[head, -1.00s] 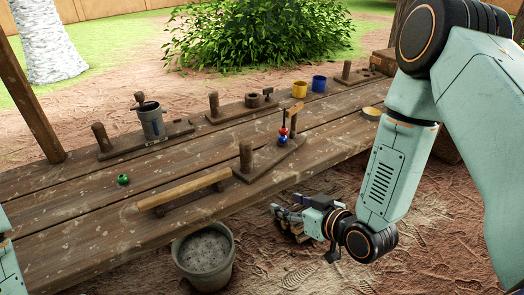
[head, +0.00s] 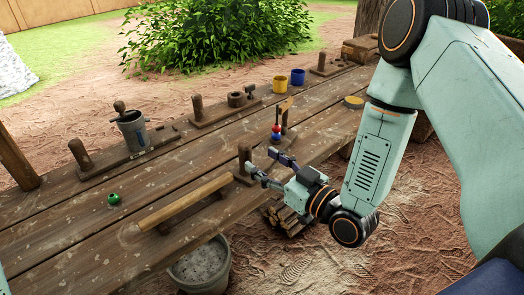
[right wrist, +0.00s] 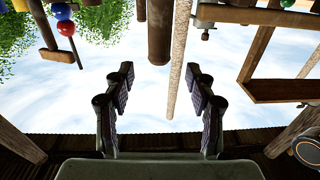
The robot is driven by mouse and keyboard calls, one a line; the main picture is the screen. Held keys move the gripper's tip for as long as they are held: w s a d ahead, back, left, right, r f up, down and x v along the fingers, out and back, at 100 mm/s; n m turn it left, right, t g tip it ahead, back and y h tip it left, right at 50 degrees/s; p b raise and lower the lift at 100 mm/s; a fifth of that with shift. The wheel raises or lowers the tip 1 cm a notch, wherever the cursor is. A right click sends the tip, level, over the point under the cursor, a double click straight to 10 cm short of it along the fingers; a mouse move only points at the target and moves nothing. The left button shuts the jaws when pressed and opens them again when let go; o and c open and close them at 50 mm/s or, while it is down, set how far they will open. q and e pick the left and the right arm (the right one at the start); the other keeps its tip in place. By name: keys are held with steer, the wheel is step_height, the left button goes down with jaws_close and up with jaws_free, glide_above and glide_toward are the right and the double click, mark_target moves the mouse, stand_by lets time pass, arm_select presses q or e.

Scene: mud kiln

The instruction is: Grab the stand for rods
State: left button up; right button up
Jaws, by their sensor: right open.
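The stand for rods appears to be the wooden board with an upright round post (head: 244,158) at the table's near edge. A rod with a red and a blue ball (head: 277,130) stands at its far end, beside a flat wooden upright. My right gripper (head: 263,163) is open and empty, its fingers reaching toward the post; part of the board is hidden behind them. In the right wrist view a thick round post (right wrist: 160,30) hangs from the top, in line with the gap between the open fingers (right wrist: 160,85). My left gripper is out of view.
A bucket (head: 200,265) stands below the near edge.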

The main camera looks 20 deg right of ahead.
mark_target(249, 153)
steer(key=b+x, duration=0.1)
steer(key=x, duration=0.6)
steer(key=shift+f, duration=0.15)
steer(key=shift+w+f, duration=0.1)
steer(key=shift+w, duration=0.1)
steer(key=shift+s, duration=0.1)
steer(key=c, duration=0.3)
jaws_close()
